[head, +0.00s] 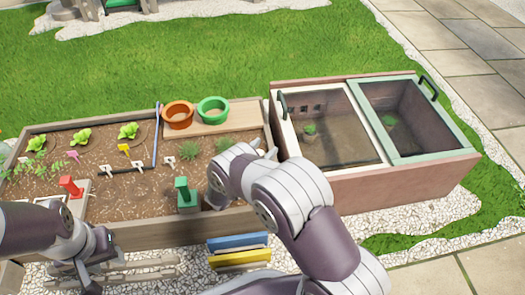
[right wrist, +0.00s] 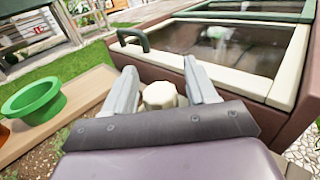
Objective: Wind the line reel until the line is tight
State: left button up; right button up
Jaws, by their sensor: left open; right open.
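A cream, faceted knob (right wrist: 160,95) sits between the spread fingers of my right gripper (right wrist: 165,85) in the right wrist view; whether it touches a finger I cannot tell. I cannot tell for certain that it is part of the line reel, and no taut or slack line is clear. In the head view my right gripper (head: 262,150) is at the right end of the planting bed, by the cold frame, and my arm hides much of that spot. My left gripper (head: 80,279) is open and low at the left, in front of the bed's front edge, apart from the knob.
The planting bed (head: 110,238) holds seedlings, a red-handled piece (head: 70,187), a green block (head: 187,197), a dark hose (head: 125,169) and orange (head: 178,115) and green pots (head: 213,110). A glass-lidded cold frame (head: 375,185) stands right. Blue and yellow bars (head: 238,256) lie in front.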

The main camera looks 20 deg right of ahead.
jog(key=c, duration=1)
jog(key=shift+o, duration=0.2)
jog(key=shift+f+m+g+h+b, duration=0.2)
jog(key=shift+m+g+h+b, duration=0.35)
jog(key=shift+g+b, duration=0.25)
jog(key=m+g+b, duration=0.1)
jog(key=g+b, duration=0.1)
jog(key=m+g+h+b, duration=0.1)
jog(key=m+g+b, duration=0.1)
jog(key=g+b, duration=0.1)
jog(key=s+m+g+b, duration=0.1)
jog(key=m+g+b, duration=0.1)
jog(key=g+b, duration=0.1)
jog(key=shift+d+f+m+h, duration=0.1)
jog(key=shift+f+m+h, duration=0.1)
jog(key=shift+m+h, duration=0.05)
jog(key=shift+r+m+g+b, duration=0.15)
jog(key=shift+m+g+b, duration=0.4)
jog(key=shift+g, duration=0.55)
jog(key=shift+s+r+m+g, duration=0.2)
jog(key=shift+m+g, duration=0.45)
jog(key=shift+g, duration=0.25)
jog(key=shift+g+y, duration=0.4)
jog(key=o, duration=1)
jog(key=shift+c, duration=0.2)
